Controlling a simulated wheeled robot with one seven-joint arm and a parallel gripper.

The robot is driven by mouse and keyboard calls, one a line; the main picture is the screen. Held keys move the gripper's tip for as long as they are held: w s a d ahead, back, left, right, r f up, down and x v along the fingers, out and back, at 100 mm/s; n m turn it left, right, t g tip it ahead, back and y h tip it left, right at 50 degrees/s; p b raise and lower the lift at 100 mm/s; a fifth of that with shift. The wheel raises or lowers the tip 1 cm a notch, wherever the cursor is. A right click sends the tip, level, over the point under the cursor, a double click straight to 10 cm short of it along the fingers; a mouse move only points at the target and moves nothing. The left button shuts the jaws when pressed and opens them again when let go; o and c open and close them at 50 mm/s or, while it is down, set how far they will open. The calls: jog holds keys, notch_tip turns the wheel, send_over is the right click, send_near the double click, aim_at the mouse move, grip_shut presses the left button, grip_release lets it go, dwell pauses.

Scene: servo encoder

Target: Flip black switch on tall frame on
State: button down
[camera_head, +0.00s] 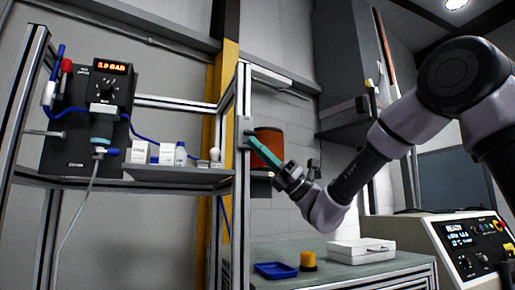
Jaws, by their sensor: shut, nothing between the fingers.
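The tall frame (242,190) is a metal post structure with a shelf, left of centre. A small grey fitting (244,121) sits on its right-hand post. The black switch appears to be on this fitting, but it is too small and too covered by the fingertips to make out its position. My gripper (250,138) has teal fingers, shut and empty. They reach in from the lower right, with the tips at or very near the lower part of the fitting. I cannot tell whether they touch it.
A black device (88,115) with a lit display hangs at the frame's left. White boxes (179,173) and small bottles stand on the shelf. Below right, a bench (330,270) holds a blue tray (275,270), a yellow-orange cylinder (308,261) and a white case (361,250).

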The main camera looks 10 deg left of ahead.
jog(key=shift+s+d+r+m+t, duration=0.1)
jog(key=shift+r+m+t, duration=0.05)
jog(key=shift+m+t, duration=0.6)
jog(key=shift+s+d+r+m+t, duration=0.1)
jog(key=shift+s+m+t, duration=0.05)
jog(key=shift+m+t, duration=0.55)
jog(key=shift+s+d+r+m+t, duration=0.1)
jog(key=shift+r+m+t, duration=0.05)
jog(key=shift+m+t, duration=0.55)
jog(key=r+m+t, duration=0.1)
jog(key=m+t, duration=0.1)
jog(key=s+r+m+t, duration=0.1)
jog(key=m, duration=0.1)
jog(key=r+m+t+h, duration=0.1)
jog(key=m+t, duration=0.1)
jog(key=m, duration=0.1)
jog(key=shift+s+d+t, duration=0.15)
jog(key=shift+d+t, duration=0.2)
